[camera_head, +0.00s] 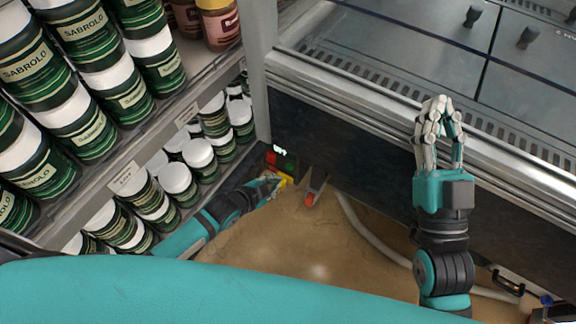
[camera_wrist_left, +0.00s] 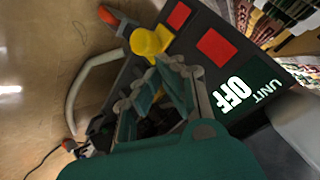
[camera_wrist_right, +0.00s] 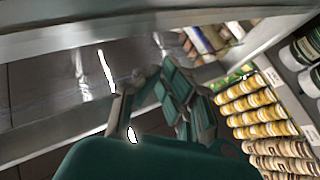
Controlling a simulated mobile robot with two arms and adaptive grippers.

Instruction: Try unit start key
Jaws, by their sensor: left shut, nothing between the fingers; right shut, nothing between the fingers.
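The dark control panel (camera_head: 279,158) sits low at the base of the freezer, beside the shelf. In the left wrist view its display (camera_wrist_left: 246,96) reads "UNIT OFF", with red squares (camera_wrist_left: 216,47) next to it. A yellow key-like part (camera_wrist_left: 152,40) sticks out from the panel; it also shows in the head view (camera_head: 287,181). My left gripper (camera_head: 273,178) is shut and empty, its fingertips right at the yellow part; I cannot tell whether they touch it. My right gripper (camera_head: 441,104) is shut and empty, raised in front of the freezer's rail.
Shelves of labelled tins (camera_head: 82,128) stand close on the left. An orange-tipped lever (camera_head: 311,194) lies just right of the panel. A pale hose (camera_head: 372,237) runs along the floor (camera_head: 292,247). The chest freezer (camera_head: 400,90) fills the back right.

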